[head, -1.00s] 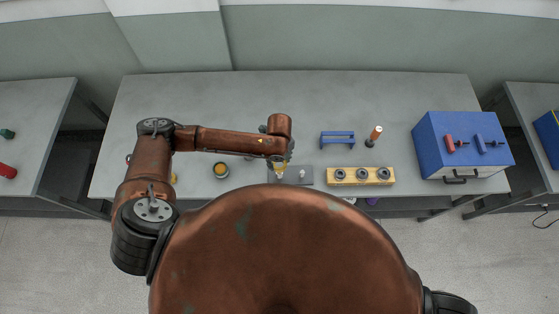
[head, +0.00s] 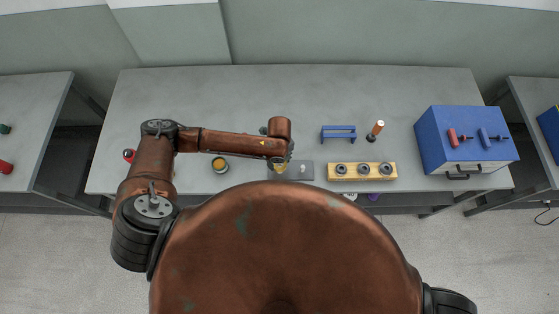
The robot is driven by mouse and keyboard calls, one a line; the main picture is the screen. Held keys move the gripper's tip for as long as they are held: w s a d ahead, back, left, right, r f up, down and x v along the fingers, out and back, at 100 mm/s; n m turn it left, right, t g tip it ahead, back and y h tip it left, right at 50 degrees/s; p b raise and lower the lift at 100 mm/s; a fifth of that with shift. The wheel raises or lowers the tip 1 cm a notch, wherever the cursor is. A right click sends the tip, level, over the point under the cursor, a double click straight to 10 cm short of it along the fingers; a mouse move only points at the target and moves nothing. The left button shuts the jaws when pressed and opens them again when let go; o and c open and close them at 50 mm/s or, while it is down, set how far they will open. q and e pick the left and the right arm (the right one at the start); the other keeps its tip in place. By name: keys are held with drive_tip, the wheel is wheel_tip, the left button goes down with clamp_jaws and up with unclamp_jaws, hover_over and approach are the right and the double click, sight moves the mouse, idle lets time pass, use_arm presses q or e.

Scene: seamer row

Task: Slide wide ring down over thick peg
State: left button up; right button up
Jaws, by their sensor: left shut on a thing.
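My left gripper (head: 279,163) points down over the left part of a grey base plate (head: 306,176) on the workbench. It is shut on a yellow thing, seemingly the wide ring (head: 281,169), of which only a small part shows. The thick peg is not visible; my gripper and the ring cover the left of the plate, so I cannot tell whether the ring is around it. A thinner pale peg (head: 302,169) stands upright on the plate to the right. My right gripper is not in view.
A yellow block (head: 390,172) with several dark rings stands right of the plate. Behind it are a blue bracket (head: 338,134) and an upright copper-topped tool (head: 375,131). A blue box (head: 440,135) stands far right, a round pot (head: 220,165) left. The back bench is clear.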

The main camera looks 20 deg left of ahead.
sight(279, 166)
use_arm(q)
drive_tip(key=shift+p, duration=0.55)
idle(0.9)
drive_tip(key=shift+p, duration=0.55)
idle(0.5)
drive_tip(key=shift+f+b, duration=1.55)
drive_tip(key=shift+f, duration=1.2)
drive_tip(key=o, duration=1.3)
drive_tip(key=shift+o, duration=0.2)
wheel_tip(279, 166, up, 12)
